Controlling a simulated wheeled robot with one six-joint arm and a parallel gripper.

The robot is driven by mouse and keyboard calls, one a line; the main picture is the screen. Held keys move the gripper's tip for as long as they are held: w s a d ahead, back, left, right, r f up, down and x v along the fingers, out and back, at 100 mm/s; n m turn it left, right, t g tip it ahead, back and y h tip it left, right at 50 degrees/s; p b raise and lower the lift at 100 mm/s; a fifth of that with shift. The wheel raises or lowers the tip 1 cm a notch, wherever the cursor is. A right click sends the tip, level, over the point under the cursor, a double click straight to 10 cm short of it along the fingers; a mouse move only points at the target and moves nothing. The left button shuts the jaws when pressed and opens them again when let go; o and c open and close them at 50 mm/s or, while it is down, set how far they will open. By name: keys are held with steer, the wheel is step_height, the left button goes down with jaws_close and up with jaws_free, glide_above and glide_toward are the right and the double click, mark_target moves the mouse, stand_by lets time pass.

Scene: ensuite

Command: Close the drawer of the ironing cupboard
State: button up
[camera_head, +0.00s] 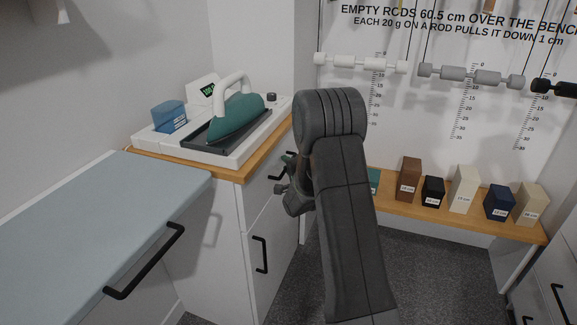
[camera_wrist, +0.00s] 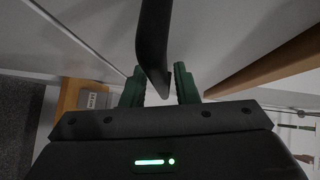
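The ironing cupboard (camera_head: 217,224) is white with a wooden top, left of my arm in the head view. Its drawer front (camera_head: 258,180) lies under the top's edge and has a black bar handle (camera_head: 283,165). No clear gap shows around the drawer front, but my arm hides part of it, so I cannot tell how far out it stands. My gripper (camera_wrist: 160,86) is at this handle. In the wrist view its green fingers are apart, with the black handle (camera_wrist: 152,45) between them and space beside it. In the head view my gripper is mostly hidden behind my arm.
A teal iron (camera_head: 236,115) on its tray and a blue box (camera_head: 170,117) stand on the cupboard. A lower door handle (camera_head: 261,255) sticks out below. A grey-blue board (camera_head: 100,215) is at left. A wooden shelf (camera_head: 400,207) with several blocks is at right. Dark floor is clear between.

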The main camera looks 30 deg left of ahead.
steer(key=shift+s+r, duration=0.1)
steer(key=shift+r, duration=0.2)
steer(key=v, duration=1.3)
steer(key=shift+s+d+f, duration=0.2)
steer(key=shift+d, duration=0.1)
steer(key=x, duration=1.3)
steer(key=shift+w+a, duration=0.2)
steer(key=shift+a, duration=0.1)
steer(key=shift+w+d+r, duration=0.15)
steer(key=shift+d, duration=0.1)
steer(key=shift+w+d, duration=0.1)
steer(key=shift+d, duration=0.35)
